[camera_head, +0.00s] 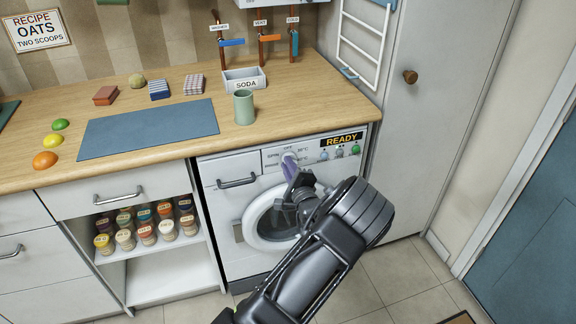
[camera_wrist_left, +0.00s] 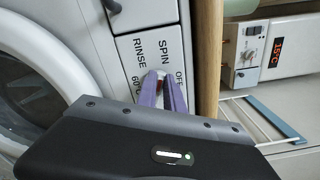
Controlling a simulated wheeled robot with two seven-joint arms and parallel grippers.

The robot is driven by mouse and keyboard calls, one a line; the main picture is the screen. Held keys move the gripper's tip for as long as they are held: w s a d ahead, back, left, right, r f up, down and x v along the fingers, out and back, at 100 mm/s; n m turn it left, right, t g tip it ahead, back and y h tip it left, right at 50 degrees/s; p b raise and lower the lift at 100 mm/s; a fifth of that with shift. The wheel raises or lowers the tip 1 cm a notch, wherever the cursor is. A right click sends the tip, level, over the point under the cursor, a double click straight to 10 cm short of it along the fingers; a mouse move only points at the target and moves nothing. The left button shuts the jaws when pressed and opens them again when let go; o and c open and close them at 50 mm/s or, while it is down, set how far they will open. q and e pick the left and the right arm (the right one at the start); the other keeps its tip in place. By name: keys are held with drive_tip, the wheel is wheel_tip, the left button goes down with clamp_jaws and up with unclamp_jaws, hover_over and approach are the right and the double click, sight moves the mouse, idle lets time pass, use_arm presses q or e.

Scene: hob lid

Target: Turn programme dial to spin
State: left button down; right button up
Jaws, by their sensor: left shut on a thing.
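The white washing machine (camera_head: 222,168) stands under the worktop, with its round door (camera_head: 250,222) shut. Its programme dial is mostly hidden by my fingers; a bit of it shows in the left wrist view (camera_wrist_left: 155,76), with a reddish mark between the fingers. The dial label panel (camera_wrist_left: 135,50) reads SPIN, OFF, RINSE and 60°C around it. In the head view, OFF is above the dial and SPIN to its left. My left gripper (camera_head: 289,162) has purple fingers and is shut on the dial. I cannot tell where the dial points. My right gripper is not in view.
A READY display (camera_head: 341,139) sits right of the dial, above several small knobs. A green cup (camera_head: 244,107) stands on the worktop (camera_head: 180,95) above. An open shelf of jars (camera_head: 146,234) is left of the machine, a tall grey cabinet (camera_head: 440,110) right.

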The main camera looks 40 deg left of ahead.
use_arm(q)
drive_tip(key=shift+m, duration=0.6)
drive_tip(key=c, duration=1.5)
unclamp_jaws()
drive_tip(key=shift+o, duration=0.2)
drive_tip(key=shift+d, duration=0.15)
drive_tip(key=v, duration=0.7)
drive_tip(key=shift+s+d, duration=0.2)
drive_tip(key=shift+d, duration=0.05)
drive_tip(key=shift+r, duration=0.1)
